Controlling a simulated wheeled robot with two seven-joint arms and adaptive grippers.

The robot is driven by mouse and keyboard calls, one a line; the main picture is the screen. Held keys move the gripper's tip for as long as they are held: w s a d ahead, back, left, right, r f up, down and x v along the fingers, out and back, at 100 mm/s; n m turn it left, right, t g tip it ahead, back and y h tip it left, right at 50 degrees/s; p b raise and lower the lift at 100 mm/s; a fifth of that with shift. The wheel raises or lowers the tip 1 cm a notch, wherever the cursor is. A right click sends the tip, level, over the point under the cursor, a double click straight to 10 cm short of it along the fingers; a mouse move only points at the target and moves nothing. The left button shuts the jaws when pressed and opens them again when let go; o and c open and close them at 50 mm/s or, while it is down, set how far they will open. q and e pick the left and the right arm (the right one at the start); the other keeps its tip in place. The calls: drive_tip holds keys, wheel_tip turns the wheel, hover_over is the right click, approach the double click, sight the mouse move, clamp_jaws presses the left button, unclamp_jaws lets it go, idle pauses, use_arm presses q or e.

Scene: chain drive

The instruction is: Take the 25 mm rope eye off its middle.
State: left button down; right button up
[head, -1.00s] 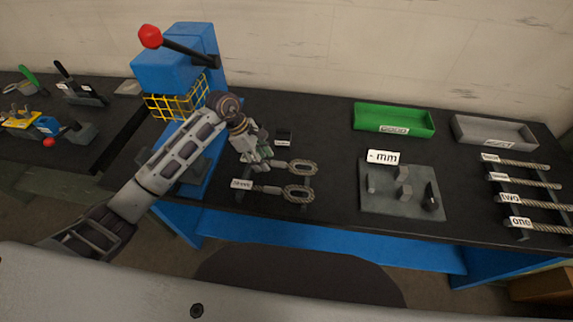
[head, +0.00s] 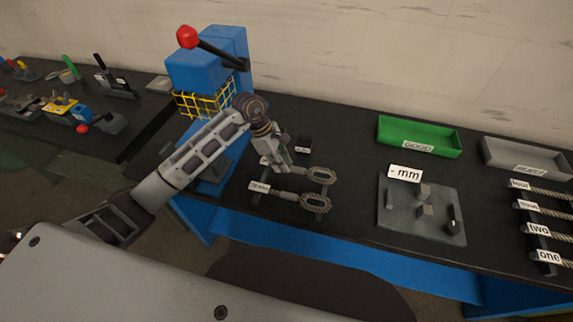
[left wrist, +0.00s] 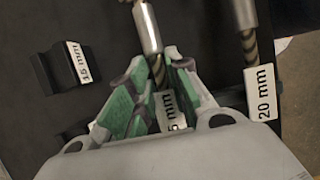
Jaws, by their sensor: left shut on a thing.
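Two rope eyes lie side by side on a dark rack. The farther rope eye (head: 322,175) has its metal sleeve (left wrist: 148,28) and rope end running between the fingers of my left gripper (head: 285,166). In the left wrist view, the green-padded fingers (left wrist: 158,88) are shut on this rope just behind the sleeve. Its label (left wrist: 170,110) is partly hidden by the fingers; only "5 mm" reads. The nearer rope eye (head: 315,203) carries a label, 20 mm (left wrist: 262,92), and is untouched. I cannot tell whether the held eye is clear of the rack. My right gripper is not in view.
An empty black rest (left wrist: 73,75) labelled 15 mm stands beside the held eye. A blue press (head: 210,70) with a yellow guard stands behind my arm. To the right are a grey plate (head: 402,225), a green tray (head: 420,150), a grey tray (head: 520,172) and several labelled ropes.

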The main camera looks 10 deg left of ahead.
use_arm(q)
wheel_tip(320, 180, up, 10)
drive_tip(key=b, duration=0.1)
drive_tip(key=shift+f+b, duration=0.15)
drive_tip(key=shift+b, duration=0.15)
idle(0.3)
drive_tip(key=shift+s, duration=0.1)
idle(0.5)
